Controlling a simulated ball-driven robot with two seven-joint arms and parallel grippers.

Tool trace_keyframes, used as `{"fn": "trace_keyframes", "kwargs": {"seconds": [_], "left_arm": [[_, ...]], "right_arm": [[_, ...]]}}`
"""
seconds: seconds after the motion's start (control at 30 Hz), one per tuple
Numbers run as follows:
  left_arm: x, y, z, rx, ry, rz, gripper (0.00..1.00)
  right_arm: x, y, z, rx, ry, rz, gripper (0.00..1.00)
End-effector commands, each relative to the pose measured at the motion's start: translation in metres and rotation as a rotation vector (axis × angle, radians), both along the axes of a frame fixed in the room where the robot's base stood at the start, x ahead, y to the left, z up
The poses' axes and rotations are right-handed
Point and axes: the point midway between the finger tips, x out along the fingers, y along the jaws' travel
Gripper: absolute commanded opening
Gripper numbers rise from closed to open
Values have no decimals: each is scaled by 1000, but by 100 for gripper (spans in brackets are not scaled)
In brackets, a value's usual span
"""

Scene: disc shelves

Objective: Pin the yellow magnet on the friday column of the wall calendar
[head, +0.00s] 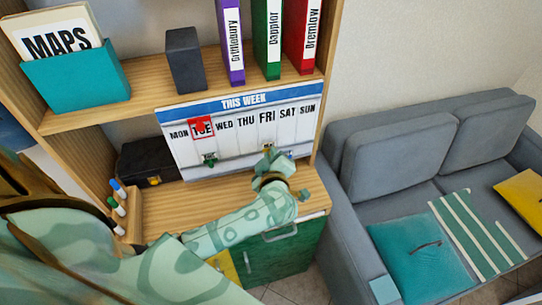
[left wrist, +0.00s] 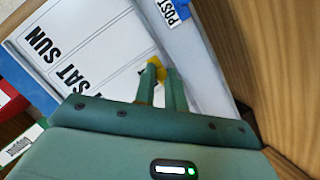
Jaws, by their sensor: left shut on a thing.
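The wall calendar (head: 237,107) stands at the back of the wooden shelf, headed THIS WEEK, with day names from MON to SUN. My left gripper (head: 268,155) is in front of the calendar's lower part, below FRI. In the left wrist view my left gripper (left wrist: 161,72) is shut on the yellow magnet (left wrist: 154,64), close to the calendar face (left wrist: 100,50). I cannot tell whether the magnet touches it. My right gripper is not in view.
A green magnet (head: 209,159) is low on the calendar's left half. A black box (head: 148,163) and pens in a wooden holder (head: 128,215) stand left. A grey sofa (head: 400,160) is at right.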

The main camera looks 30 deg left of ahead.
Motion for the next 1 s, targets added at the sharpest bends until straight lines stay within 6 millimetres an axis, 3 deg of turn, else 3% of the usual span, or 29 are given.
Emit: {"fn": "trace_keyframes", "kwargs": {"seconds": [0.87,0.9,0.97,1.0], "left_arm": [[7,8,0,0,0,0,0],[7,7,0,0,0,0,18],[7,7,0,0,0,0,34],[7,7,0,0,0,0,38]], "right_arm": [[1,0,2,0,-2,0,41],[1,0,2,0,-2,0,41],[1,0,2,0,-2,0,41],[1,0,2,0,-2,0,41]]}}
